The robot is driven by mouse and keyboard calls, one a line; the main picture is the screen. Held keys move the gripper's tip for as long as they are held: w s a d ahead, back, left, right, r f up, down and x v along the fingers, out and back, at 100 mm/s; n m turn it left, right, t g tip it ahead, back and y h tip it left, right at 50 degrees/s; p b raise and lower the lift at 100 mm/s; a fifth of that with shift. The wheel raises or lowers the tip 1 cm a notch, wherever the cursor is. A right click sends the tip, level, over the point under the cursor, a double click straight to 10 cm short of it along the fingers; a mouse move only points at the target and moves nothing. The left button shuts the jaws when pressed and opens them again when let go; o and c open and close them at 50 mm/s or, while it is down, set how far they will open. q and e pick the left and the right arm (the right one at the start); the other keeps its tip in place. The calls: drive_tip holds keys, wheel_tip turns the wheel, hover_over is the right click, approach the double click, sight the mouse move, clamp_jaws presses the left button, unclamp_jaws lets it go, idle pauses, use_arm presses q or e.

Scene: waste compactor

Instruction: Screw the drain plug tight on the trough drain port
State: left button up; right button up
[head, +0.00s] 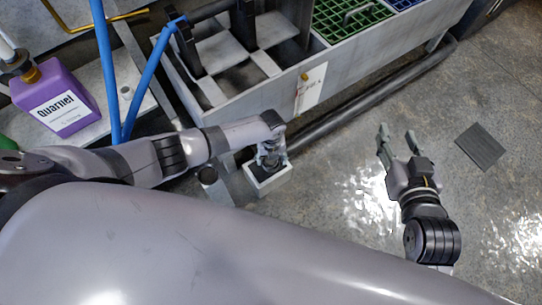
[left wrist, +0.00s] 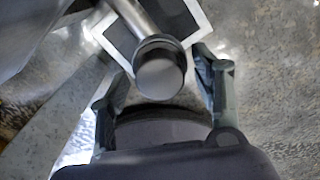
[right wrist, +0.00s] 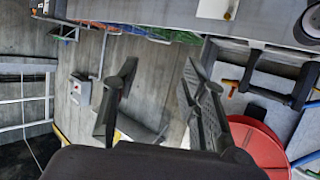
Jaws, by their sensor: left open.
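My left gripper (head: 269,158) is at the lower front of the trough (head: 240,95), pointing down over a small white-rimmed box (head: 268,182). In the left wrist view its open fingers (left wrist: 163,78) stand on either side of a round grey end face (left wrist: 160,80) with a dark collar, on a pipe stub. I cannot tell whether this face is the drain plug or the bare port. Whether the fingers touch it is unclear. In the head view the arm and gripper hide the port. My right gripper (head: 397,133) is open and empty above the floor, to the right.
A purple jug (head: 66,110) stands at the left, near blue pipes (head: 108,70). A tag (head: 311,88) hangs on the trough front. A dark pipe (head: 380,97) runs along the trough's base. A dark floor plate (head: 482,147) lies at the right; the floor between is clear.

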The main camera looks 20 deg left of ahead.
use_arm(q)
drive_tip(key=shift+n+p, duration=0.4)
drive_tip(key=shift+n, duration=1.3)
drive_tip(key=shift+n+p, duration=0.6)
drive_tip(key=shift+n, duration=1.9)
use_arm(e)
drive_tip(key=s+d+f+g+h, duration=0.1)
drive_tip(key=s+d+f+g, duration=0.2)
drive_tip(key=s+f+g, duration=0.2)
wheel_tip(320, 180, down, 2)
drive_tip(key=shift+s+f+g+h, duration=0.15)
drive_tip(key=shift+s+g+h, duration=0.25)
drive_tip(key=shift+s, duration=0.75)
use_arm(q)
drive_tip(key=shift+c, duration=0.3)
drive_tip(key=c, duration=1.2)
drive_tip(key=m, duration=0.3)
drive_tip(key=shift+w+b, duration=0.1)
drive_tip(key=shift+b, duration=0.25)
drive_tip(key=shift+c, duration=0.2)
drive_tip(key=shift+m+b, duration=0.45)
drive_tip(key=shift+m, duration=1.55)
use_arm(e)
drive_tip(key=w+a+r+t+y, duration=0.1)
drive_tip(key=w+a+r+t, duration=0.1)
drive_tip(key=w+r+t, duration=0.2)
drive_tip(key=shift+w+r, duration=0.4)
drive_tip(key=shift+w, duration=0.45)
drive_tip(key=shift+a, duration=0.15)
